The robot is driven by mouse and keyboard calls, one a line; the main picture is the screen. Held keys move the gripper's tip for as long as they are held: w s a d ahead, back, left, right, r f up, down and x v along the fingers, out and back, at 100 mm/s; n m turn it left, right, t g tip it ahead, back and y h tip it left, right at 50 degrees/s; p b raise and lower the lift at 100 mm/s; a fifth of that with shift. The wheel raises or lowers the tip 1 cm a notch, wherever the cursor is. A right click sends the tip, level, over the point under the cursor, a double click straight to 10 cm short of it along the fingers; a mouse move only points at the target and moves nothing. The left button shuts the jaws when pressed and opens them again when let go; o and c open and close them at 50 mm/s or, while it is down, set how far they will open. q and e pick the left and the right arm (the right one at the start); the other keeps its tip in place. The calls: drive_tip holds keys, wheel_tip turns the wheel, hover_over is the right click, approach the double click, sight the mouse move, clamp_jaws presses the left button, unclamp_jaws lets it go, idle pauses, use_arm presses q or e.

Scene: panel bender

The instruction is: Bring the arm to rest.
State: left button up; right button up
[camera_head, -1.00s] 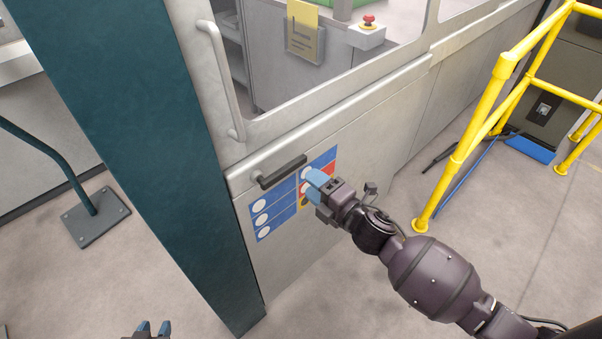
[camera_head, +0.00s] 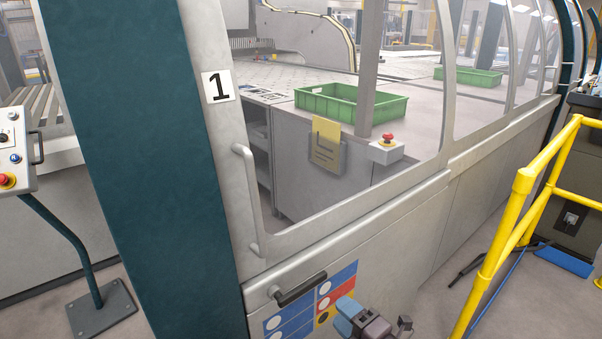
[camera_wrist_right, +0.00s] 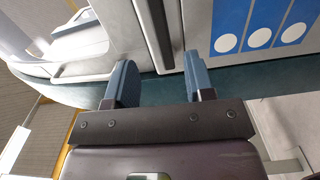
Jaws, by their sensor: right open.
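My right gripper (camera_head: 345,312) is at the bottom of the head view, in front of the machine's lower panel and its blue and red sign (camera_head: 318,303). In the right wrist view its two blue-grey fingers (camera_wrist_right: 160,82) stand apart with nothing between them. A dark bar handle (camera_head: 300,289) on the panel lies up and left of the gripper in the head view. The handle (camera_wrist_right: 154,35) also shows beyond the fingers in the right wrist view, apart from them. Most of my right arm is below the head view's edge. My left gripper is not in view.
A dark green post (camera_head: 140,170) stands left of the door handle (camera_head: 247,200). A yellow railing (camera_head: 505,235) is on the right. A control box (camera_head: 15,155) on a stand is at far left. Behind the window are a green crate (camera_head: 350,103) and a red button (camera_head: 388,138).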

drive_tip(key=s+d+f+m+h, duration=0.3)
drive_tip(key=d+m+h, duration=0.4)
drive_tip(key=m, duration=0.8)
drive_tip(key=s+d+f+m+g+h, duration=0.1)
drive_tip(key=s+d+f+m, duration=0.3)
drive_tip(key=s, duration=0.4)
drive_tip(key=s+d+f+m+g+h, duration=0.2)
drive_tip(key=s+d+f+m, duration=0.2)
drive_tip(key=s+f, duration=0.3)
drive_tip(key=s+d, duration=0.1)
drive_tip(key=s, duration=0.1)
drive_tip(key=shift+s+d+f+m+h, duration=0.2)
drive_tip(key=shift+s+d+m+h, duration=0.1)
drive_tip(key=shift+d+h, duration=0.1)
